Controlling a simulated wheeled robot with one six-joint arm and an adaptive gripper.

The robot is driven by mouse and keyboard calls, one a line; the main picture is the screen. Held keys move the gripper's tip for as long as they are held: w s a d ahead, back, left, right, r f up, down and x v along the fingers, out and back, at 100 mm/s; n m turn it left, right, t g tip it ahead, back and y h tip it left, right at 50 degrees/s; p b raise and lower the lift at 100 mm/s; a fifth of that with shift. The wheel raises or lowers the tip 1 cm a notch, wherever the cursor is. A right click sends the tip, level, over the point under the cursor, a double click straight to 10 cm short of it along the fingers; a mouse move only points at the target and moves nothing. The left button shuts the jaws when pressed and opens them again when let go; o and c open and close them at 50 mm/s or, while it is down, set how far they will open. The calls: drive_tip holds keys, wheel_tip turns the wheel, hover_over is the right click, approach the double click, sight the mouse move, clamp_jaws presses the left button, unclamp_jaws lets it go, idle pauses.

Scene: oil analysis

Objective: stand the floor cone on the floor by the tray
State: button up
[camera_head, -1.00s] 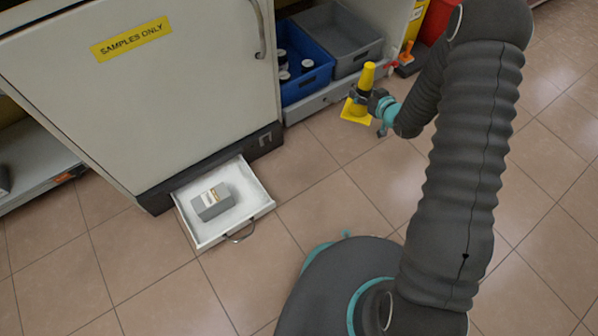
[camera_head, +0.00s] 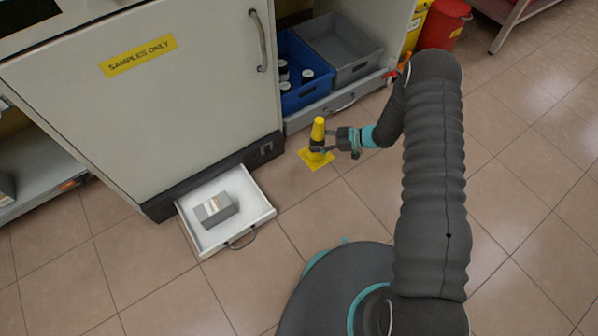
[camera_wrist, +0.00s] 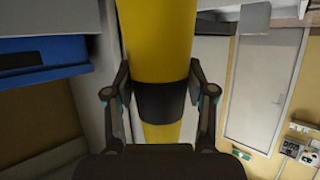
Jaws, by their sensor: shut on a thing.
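The yellow floor cone (camera_head: 318,129) with its square base shows right of the drawer tray in the head view. It looks upright, low over the floor or on it; I cannot tell whether the base touches. My gripper (camera_head: 322,148) reaches it from the right and is shut around its dark band. In the wrist view my gripper (camera_wrist: 160,100) has a finger on each side of the cone (camera_wrist: 158,40) at that band. The white tray (camera_head: 262,207) is pulled out at the cabinet's foot and holds a grey box (camera_head: 215,209).
The cabinet (camera_head: 190,100) labelled "samples only" stands behind the tray. A blue bin (camera_head: 308,92) with dark, white-topped containers and a grey bin (camera_head: 345,50) sit on a low shelf behind the cone. A red bin (camera_head: 443,25) stands at the back. Floor right of my arm is clear.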

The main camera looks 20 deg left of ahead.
drive_tip(key=shift+s+a+f+b, duration=0.1)
drive_tip(key=shift+s+a+f, duration=0.75)
drive_tip(key=shift+s+f, duration=0.5)
drive_tip(key=shift+s+a+f+b, duration=0.1)
drive_tip(key=shift+s+a+f, duration=0.8)
drive_tip(key=shift+f, duration=0.8)
drive_tip(key=shift+s+a+f+b, duration=0.1)
drive_tip(key=shift+s+a+f, duration=0.65)
drive_tip(key=shift+s+f, duration=0.6)
drive_tip(key=shift+w+f, duration=0.15)
drive_tip(key=shift+f, duration=0.05)
drive_tip(key=shift+f, duration=0.15)
drive_tip(key=o, duration=1.4)
drive_tip(key=shift+o, duration=0.2)
